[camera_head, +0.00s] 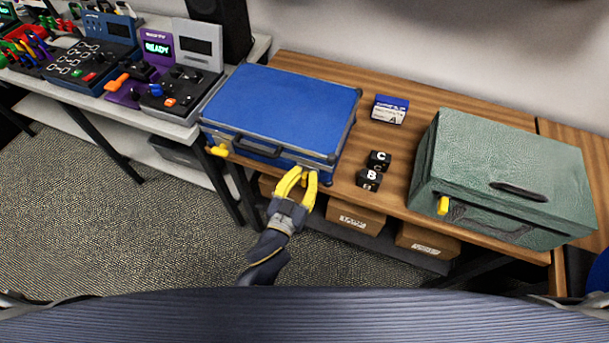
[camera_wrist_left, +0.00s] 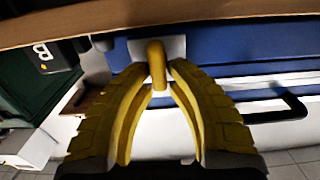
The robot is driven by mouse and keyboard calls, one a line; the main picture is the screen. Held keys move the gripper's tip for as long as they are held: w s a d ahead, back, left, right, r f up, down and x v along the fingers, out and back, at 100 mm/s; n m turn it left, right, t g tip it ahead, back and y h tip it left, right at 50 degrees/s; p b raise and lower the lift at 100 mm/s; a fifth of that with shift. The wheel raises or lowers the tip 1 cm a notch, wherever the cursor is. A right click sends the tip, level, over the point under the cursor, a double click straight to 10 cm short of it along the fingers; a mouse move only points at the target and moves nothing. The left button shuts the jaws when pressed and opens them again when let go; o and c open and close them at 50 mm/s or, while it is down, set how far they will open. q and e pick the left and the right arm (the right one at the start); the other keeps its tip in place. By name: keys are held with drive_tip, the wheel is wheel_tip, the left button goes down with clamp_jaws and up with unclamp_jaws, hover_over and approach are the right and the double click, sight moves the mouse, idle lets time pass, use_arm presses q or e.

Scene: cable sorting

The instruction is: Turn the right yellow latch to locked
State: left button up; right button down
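The blue case (camera_head: 285,105) lies closed on the wooden table, with a grey frame and a dark front handle (camera_head: 257,147). Its left yellow latch (camera_head: 219,150) sticks out sideways at the front left corner. My left gripper (camera_head: 301,178) is at the front right of the case, fingers parted around the right yellow latch. In the left wrist view the latch (camera_wrist_left: 157,64) stands upright in the picture on a pale plate, between the two yellow fingertips (camera_wrist_left: 158,70). A narrow gap shows beside it; contact is unclear. In the head view the fingers mostly hide this latch. My right gripper is out of view.
A green case (camera_head: 510,160) with its own yellow latch (camera_head: 443,206) stands at the right. Black letter blocks (camera_head: 369,180) and a small blue-and-white box (camera_head: 389,109) lie between the cases. Cardboard boxes (camera_head: 355,217) sit on the shelf below. Devices fill the left bench.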

use_arm(q)
clamp_jaws()
drive_tip(key=shift+m, duration=0.4)
drive_tip(key=m, duration=0.4)
drive_tip(key=shift+s+d+f, duration=0.1)
drive_tip(key=shift+s+d, duration=0.05)
drive_tip(key=shift+d, duration=0.25)
drive_tip(key=shift+s+d+f+m, duration=0.15)
drive_tip(key=shift+f+m, duration=0.15)
drive_tip(key=shift+m, duration=1.85)
drive_tip(key=shift+d+f+m, duration=0.2)
drive_tip(key=shift+f+m, duration=0.05)
drive_tip(key=shift+m, duration=1.95)
drive_tip(key=shift+s+d+f+m, duration=0.15)
drive_tip(key=shift+f+m, duration=0.15)
drive_tip(key=shift+m, duration=1.85)
drive_tip(key=shift+w, duration=0.1)
